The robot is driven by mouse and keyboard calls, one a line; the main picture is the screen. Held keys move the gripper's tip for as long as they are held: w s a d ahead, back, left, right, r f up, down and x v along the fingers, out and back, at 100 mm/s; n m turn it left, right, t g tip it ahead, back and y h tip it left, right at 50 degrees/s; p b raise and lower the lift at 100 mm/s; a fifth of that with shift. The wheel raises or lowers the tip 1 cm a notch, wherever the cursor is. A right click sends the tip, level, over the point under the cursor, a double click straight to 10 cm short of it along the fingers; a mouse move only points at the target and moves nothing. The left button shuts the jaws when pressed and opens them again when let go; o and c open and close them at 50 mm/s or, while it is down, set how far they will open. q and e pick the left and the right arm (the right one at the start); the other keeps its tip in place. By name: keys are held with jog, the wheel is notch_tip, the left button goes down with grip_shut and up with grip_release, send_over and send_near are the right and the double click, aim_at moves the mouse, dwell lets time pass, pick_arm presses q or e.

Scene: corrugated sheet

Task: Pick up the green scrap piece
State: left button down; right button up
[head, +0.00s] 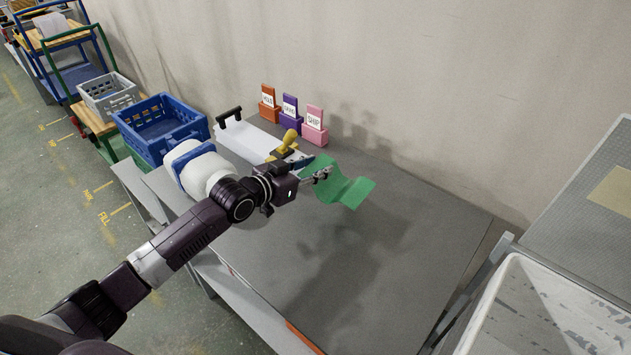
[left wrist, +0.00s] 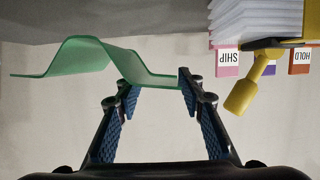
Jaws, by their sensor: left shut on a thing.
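The green scrap piece (head: 345,187) is a wavy, corrugated strip held in the air above the grey table. A shadow lies on the table below it. My left gripper (head: 321,174) is shut on its left part in the head view, and most of the strip sticks out to the right. In the left wrist view the green piece (left wrist: 75,57) passes between the two blue-padded fingers of my left gripper (left wrist: 159,92) and reaches far to the left. My right gripper is not in view.
The grey table (head: 400,265) is bare at the front and right. Behind my gripper stand a yellow-handled tool (head: 289,140), a white stack (head: 245,140), and orange (head: 268,112), purple (head: 290,122) and pink (head: 314,135) label holders by the wall. A blue crate (head: 165,125) stands left; a white bin (head: 530,310) right.

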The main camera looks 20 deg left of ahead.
pick_arm(q)
notch_tip(320, 180, up, 13)
jog(key=shift+f, duration=0.15)
dwell(0.4)
